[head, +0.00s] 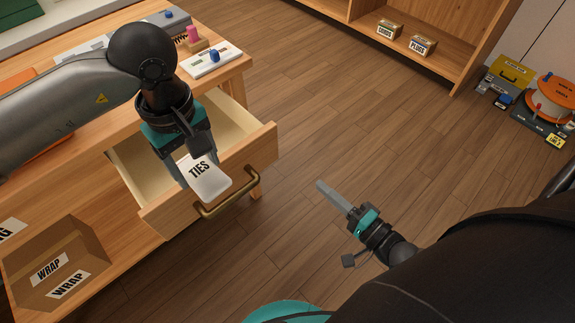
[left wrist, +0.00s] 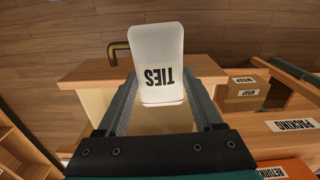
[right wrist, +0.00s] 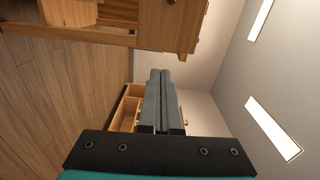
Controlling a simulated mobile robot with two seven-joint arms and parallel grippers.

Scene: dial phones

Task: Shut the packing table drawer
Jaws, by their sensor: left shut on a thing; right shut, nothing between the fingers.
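The packing table drawer (head: 268,146) stands pulled out, with a brass handle (head: 228,196) on its wooden front. My left gripper (head: 192,178) is above the drawer near its front board. The drawer's front (left wrist: 205,67) and part of the handle (left wrist: 112,52) show beyond the box there. My right gripper (head: 334,197) is shut and empty over the floor, right of the drawer; its closed fingers show in the right wrist view (right wrist: 160,100).
A cardboard box marked WRAP (head: 55,265) is on the shelf below. A wooden shelf unit (head: 375,50) and an orange cable reel (head: 550,98) are farther off. Floor right of the drawer is clear.

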